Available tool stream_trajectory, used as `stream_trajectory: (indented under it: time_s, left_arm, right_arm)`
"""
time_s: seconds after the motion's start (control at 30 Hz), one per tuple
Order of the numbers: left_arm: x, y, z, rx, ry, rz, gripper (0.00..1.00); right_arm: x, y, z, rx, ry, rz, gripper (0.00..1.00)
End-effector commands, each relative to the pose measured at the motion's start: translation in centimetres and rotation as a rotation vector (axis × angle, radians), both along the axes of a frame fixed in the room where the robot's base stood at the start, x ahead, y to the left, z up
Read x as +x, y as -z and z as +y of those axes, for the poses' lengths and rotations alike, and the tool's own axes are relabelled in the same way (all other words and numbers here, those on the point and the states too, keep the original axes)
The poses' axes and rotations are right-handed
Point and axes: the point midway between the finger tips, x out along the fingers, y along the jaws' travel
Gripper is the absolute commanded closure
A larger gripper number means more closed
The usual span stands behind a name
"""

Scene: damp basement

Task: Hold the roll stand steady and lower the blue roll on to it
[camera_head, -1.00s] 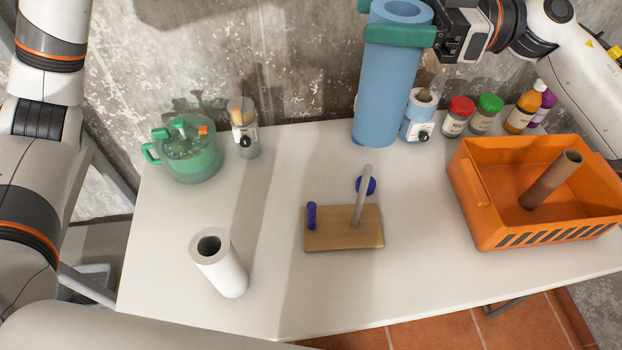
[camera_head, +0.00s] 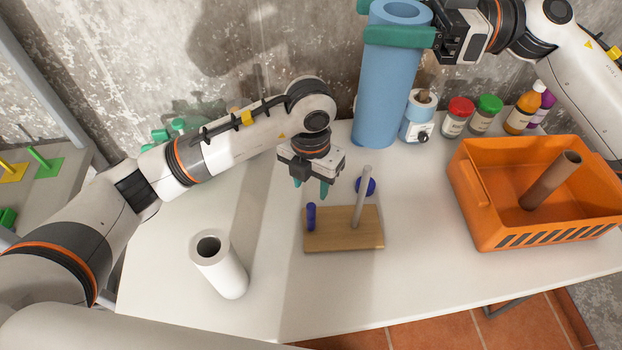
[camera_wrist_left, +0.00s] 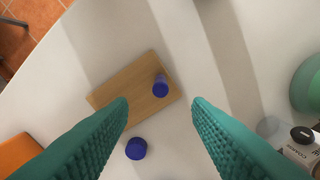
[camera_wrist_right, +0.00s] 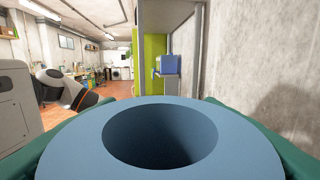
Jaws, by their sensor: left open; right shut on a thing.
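The roll stand has a wooden base (camera_head: 343,240), a tall grey rod (camera_head: 362,197) and a short blue peg (camera_head: 311,216). A round blue piece (camera_head: 366,186) shows behind the rod. The base (camera_wrist_left: 112,92) also shows in the left wrist view, where the rod cannot be made out. My left gripper (camera_head: 311,189) is open and empty, pointing down just above and behind the base, apart from it. My right gripper (camera_head: 398,20) is shut on the upper part of the blue roll (camera_head: 386,95), held upright behind the stand. The roll's open hollow core faces the right wrist view (camera_wrist_right: 160,135).
A white roll (camera_head: 222,272) stands at the front left. An orange crate (camera_head: 482,220) with a brown tube (camera_head: 550,180) is at the right.

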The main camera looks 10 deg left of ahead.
Motion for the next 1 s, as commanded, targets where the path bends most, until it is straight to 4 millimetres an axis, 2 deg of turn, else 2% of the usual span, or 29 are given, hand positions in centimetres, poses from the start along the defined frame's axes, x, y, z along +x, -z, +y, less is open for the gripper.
stream_trajectory:
  time_s: [0.17, 0.6, 0.8, 1.0]
  left_arm:
    - [-0.3, 2.0, 0.0, 0.012, -0.002, 0.005, 0.55]
    - [-0.2, 9.9, 0.1, 0.01, -0.002, 0.005, 0.55]
    - [-0.2, 11.7, 0.0, 0.008, -0.002, 0.001, 0.55]
    - [-0.1, 12.1, 0.0, 0.008, 0.0, 0.001, 0.55]
  right_arm:
    - [0.0, 0.0, 0.0, 0.001, 0.0, -0.001, 0.77]
    - [0.0, 0.0, 0.0, 0.001, 0.0, 0.0, 0.77]
    - [0.0, 0.0, 0.0, 0.001, 0.0, 0.0, 0.77]
    - [0.0, 0.0, 0.0, 0.001, 0.0, 0.0, 0.77]
